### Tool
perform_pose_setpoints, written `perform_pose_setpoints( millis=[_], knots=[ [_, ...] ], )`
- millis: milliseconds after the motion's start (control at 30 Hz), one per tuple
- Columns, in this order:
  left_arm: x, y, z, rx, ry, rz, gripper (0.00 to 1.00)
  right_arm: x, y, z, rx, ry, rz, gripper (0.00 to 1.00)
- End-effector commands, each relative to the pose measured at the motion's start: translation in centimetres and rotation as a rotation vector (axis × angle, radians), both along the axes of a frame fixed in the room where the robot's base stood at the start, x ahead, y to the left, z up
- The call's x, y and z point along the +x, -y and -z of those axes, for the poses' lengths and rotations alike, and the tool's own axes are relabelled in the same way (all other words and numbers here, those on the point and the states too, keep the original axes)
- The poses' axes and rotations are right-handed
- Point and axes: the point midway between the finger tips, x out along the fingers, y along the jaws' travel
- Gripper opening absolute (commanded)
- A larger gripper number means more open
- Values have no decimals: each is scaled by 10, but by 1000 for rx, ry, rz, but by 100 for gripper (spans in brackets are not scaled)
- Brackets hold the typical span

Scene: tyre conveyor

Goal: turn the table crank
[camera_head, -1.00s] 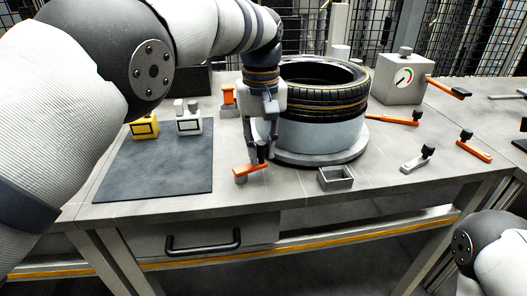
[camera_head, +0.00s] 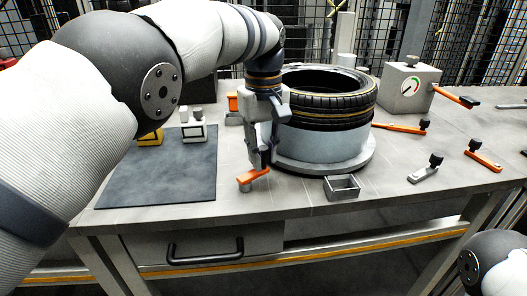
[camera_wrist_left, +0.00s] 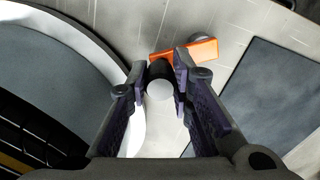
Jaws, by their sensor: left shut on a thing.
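The table crank (camera_head: 253,177) is a short orange arm on a small grey pivot, with a dark upright knob, near the table's front edge. In the head view its arm points right and slightly back from the pivot. My left gripper (camera_head: 260,160) points down and is shut on the knob, which it partly hides. In the left wrist view the round knob (camera_wrist_left: 160,82) sits between the fingertips of the left gripper (camera_wrist_left: 160,92), with the orange crank arm (camera_wrist_left: 188,52) beyond it. My right gripper is out of view.
A tyre (camera_head: 325,97) on a pale drum stands close right of my gripper. A small open metal box (camera_head: 342,188) sits right of the crank. A dark mat (camera_head: 160,180) with a yellow and a white block lies left. Other levers (camera_head: 484,156) and a gauge box (camera_head: 404,90) are right.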

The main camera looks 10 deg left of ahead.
Motion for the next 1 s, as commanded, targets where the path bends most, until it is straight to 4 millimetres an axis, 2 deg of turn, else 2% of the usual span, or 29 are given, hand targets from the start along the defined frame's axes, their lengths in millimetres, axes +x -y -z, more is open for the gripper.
perform_pose_setpoints(
  millis=[33, 100, 600, 667, 767, 1000],
  knots=[
    [0, 0, 0, 1, 1, 0, 27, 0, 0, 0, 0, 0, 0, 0],
    [0, 0, 0, 1, 1, 1, 41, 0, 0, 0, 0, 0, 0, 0],
    [-2, 2, -2, 1, 1, 41, 41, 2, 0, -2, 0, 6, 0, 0],
    [-5, 4, -4, 0, 2, 113, 41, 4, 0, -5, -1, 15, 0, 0],
    [-13, 10, -8, 2, 6, 315, 41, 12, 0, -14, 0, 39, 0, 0],
    [-41, 17, -13, 3, 12, 900, 41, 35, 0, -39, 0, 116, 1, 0]
  ],
)
